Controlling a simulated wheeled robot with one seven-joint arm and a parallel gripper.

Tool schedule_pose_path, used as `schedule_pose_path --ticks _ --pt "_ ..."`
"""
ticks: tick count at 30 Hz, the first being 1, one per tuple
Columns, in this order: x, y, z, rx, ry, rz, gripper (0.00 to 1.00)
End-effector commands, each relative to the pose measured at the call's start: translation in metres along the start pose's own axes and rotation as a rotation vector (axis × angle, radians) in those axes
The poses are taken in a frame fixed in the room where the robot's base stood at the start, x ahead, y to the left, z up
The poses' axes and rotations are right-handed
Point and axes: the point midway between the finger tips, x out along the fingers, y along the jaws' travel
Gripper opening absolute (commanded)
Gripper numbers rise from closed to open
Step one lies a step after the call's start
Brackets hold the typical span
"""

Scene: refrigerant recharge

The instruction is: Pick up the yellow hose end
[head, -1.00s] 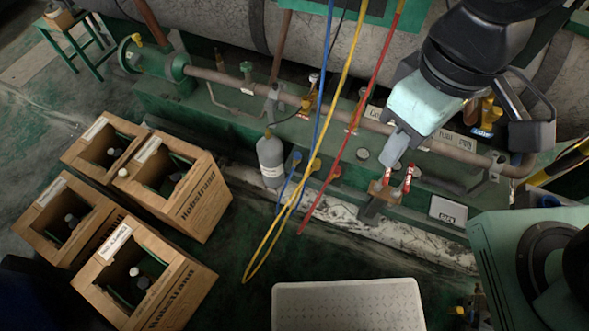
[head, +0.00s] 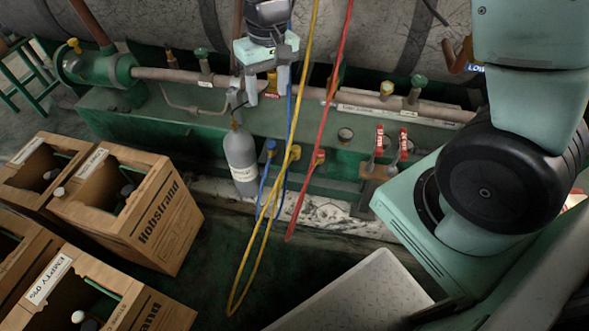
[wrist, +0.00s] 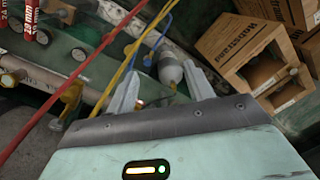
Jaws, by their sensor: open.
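The yellow hose (head: 305,75) hangs from above and makes a loop near the floor. Its yellow end fitting (head: 294,153) sits at the front of the green bench, between the blue and red fittings. My gripper (head: 268,92) is open and empty, its fingers pointing down above the bench, behind the hanging hoses and above the yellow end. In the wrist view, my open fingers (wrist: 160,75) show with the yellow hose (wrist: 128,62) passing by the left finger. I cannot make out the yellow end in that view.
A grey cylinder (head: 240,160) stands left of the hoses. The red hose (head: 332,100) and blue hose (head: 293,105) hang close to the yellow one. Red-handled valves (head: 380,138) stand to the right.

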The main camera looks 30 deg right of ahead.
Motion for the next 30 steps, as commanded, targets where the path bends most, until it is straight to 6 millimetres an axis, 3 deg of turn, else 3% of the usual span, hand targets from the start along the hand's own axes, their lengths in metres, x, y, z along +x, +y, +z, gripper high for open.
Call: schedule_pose_path --ticks 1,3,6,10,17,30 --pt "0.042 0.020 -0.013 0.048 -0.002 0.010 0.52" --pt "0.068 0.044 -0.027 0.102 0.000 0.024 0.52" --pt "0.099 0.072 -0.041 0.163 0.002 0.044 0.52" --pt "0.120 0.097 -0.052 0.211 0.006 0.061 0.52" --pt "0.147 0.109 -0.055 0.233 0.004 0.070 0.52" --pt "0.234 0.115 -0.055 0.232 0.005 0.069 0.52"
